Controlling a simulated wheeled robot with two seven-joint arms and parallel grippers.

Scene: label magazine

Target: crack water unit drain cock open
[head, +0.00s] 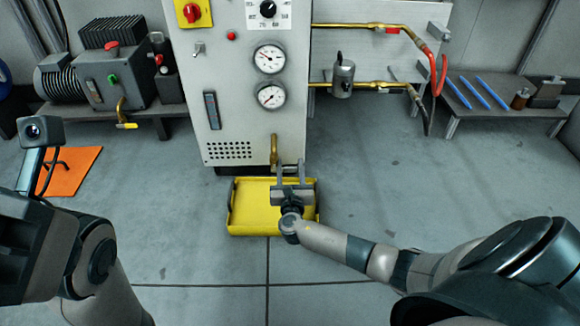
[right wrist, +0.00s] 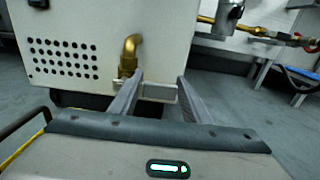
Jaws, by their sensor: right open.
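The water unit (head: 238,110) is a pale grey cabinet with two gauges. Its brass drain cock (head: 274,150) sticks out low on the front and bends downward. In the right wrist view the cock (right wrist: 131,55) is just left of my fingers. My right gripper (head: 290,167) is open in front of the cabinet's lower edge, with a finger close to the cock. In the wrist view a pale bar (right wrist: 158,92) spans the gap between the fingers (right wrist: 160,82); I cannot tell whether they touch it. My left arm is at the left; its gripper's jaws are not clear.
A yellow tray (head: 248,222) lies on the floor under the cock and my right gripper. A pump bench (head: 170,112) stands left, and a low bench (head: 505,108) with blue rods right. An orange mat (head: 82,172) lies at left. The floor right is clear.

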